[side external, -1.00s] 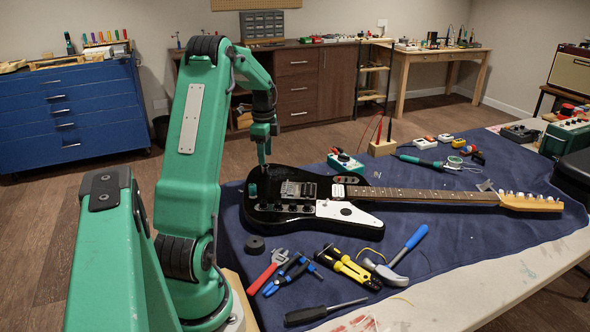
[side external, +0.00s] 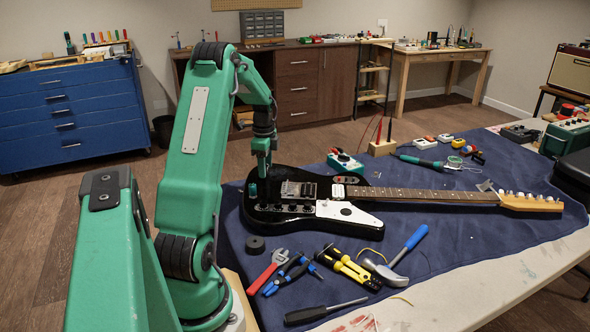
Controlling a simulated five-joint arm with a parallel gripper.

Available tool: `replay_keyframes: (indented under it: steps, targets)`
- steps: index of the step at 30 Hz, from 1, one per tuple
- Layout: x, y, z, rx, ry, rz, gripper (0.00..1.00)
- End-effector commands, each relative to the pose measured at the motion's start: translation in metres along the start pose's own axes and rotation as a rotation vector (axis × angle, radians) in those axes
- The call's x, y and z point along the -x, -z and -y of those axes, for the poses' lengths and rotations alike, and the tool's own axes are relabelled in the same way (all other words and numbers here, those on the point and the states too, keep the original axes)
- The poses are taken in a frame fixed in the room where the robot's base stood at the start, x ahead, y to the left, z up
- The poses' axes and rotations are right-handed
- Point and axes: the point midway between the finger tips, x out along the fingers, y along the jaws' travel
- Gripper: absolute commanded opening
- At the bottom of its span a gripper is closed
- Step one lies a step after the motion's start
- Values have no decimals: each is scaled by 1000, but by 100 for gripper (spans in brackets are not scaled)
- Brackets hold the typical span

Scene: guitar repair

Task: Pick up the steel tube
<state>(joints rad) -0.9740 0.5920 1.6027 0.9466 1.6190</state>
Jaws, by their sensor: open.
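My gripper (side external: 263,176) points straight down at the upper left part of the black guitar body (side external: 345,226). Its jaws are open, and their tips are close to the body's surface, left of the metal bridge (side external: 298,190). I cannot make out a steel tube for certain in this view. It may be hidden by the gripper or too small to tell. I see nothing held between the jaws.
The guitar lies on a dark blue cloth (side external: 480,243) with its neck (side external: 425,195) to the right. A roll of black tape (side external: 254,244), red-handled wrench (side external: 268,270), pliers, yellow-handled tool, hammer (side external: 400,255) and screwdriver (side external: 325,311) lie in front. A small teal box (side external: 345,163) stands behind.

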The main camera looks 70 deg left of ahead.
Motion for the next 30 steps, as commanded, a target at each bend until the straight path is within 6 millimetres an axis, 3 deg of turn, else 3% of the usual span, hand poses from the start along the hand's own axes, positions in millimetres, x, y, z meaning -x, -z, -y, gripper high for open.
replay_keyframes:
  steps: [9, 24, 25, 30]
  targets:
    - [-30, -1, 0, 0, -1, 0, 48]
    - [-31, -1, 0, 0, 0, 0, 48]
    - [-31, -1, 0, 0, 0, 0, 46]
    - [-31, -1, 0, 0, 0, 0, 12]
